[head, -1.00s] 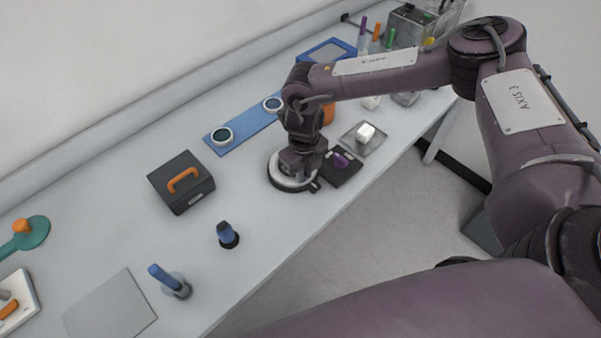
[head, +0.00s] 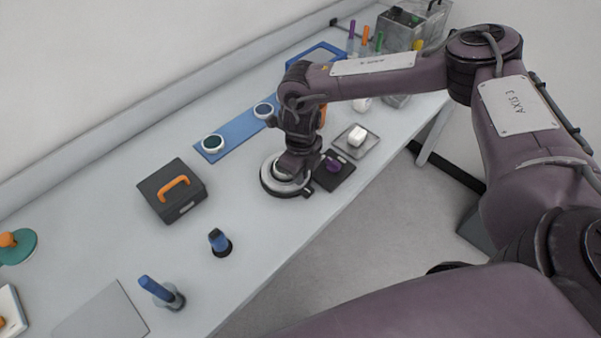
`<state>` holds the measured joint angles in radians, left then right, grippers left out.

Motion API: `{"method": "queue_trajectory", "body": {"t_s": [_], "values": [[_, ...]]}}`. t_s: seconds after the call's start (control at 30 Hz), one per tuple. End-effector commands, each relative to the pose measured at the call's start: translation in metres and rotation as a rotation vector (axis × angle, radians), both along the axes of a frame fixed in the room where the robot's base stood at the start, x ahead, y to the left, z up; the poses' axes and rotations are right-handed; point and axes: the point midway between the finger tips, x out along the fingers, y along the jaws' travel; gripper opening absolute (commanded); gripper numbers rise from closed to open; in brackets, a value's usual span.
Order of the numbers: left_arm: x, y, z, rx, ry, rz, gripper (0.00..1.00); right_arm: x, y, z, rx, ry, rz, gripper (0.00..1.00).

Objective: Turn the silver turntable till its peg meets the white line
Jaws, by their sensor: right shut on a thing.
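The silver turntable (head: 270,178) is a round disc on a dark base, on the bench near its front edge. My right gripper (head: 289,176) reaches down onto the disc and is shut, most likely on the turntable's peg. The gripper hides the peg and the middle of the disc. I cannot make out the white line. My left gripper is not in view.
A dark block with a purple knob (head: 333,165) sits just right of the turntable. A black case with an orange handle (head: 173,188) stands to the left, a blue-topped piece (head: 219,240) in front. A blue strip with round pieces (head: 235,132) lies behind.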

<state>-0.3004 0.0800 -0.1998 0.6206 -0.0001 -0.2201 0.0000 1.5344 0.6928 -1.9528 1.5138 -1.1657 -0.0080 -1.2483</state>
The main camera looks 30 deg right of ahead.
Motion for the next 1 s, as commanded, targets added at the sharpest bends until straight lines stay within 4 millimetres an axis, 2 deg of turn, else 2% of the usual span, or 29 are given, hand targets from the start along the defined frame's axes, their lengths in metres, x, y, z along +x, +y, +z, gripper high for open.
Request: {"method": "queue_trajectory", "body": {"t_s": [0.3, 0.33, 0.47, 0.77, 0.87, 1.0], "values": [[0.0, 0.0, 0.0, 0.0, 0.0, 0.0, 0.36, 0.001, 0.0, 0.001, -0.001, -0.003, -0.001, 0.0], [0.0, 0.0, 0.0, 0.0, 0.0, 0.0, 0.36, 0.001, 0.0, 0.001, -0.001, -0.003, -0.001, 0.15], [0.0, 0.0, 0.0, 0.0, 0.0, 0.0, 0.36, 0.001, 0.0, 0.001, 0.0, -0.002, -0.001, 0.32], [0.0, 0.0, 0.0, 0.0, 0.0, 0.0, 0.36, 0.0, 0.0, 0.001, 0.0, -0.001, 0.0, 0.33], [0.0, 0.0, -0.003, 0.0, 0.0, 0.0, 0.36, 0.001, 0.001, 0.009, 0.001, -0.003, 0.001, 0.33], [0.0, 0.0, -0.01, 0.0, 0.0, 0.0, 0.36, 0.001, 0.0, 0.031, 0.002, -0.004, 0.0, 0.33]]}}
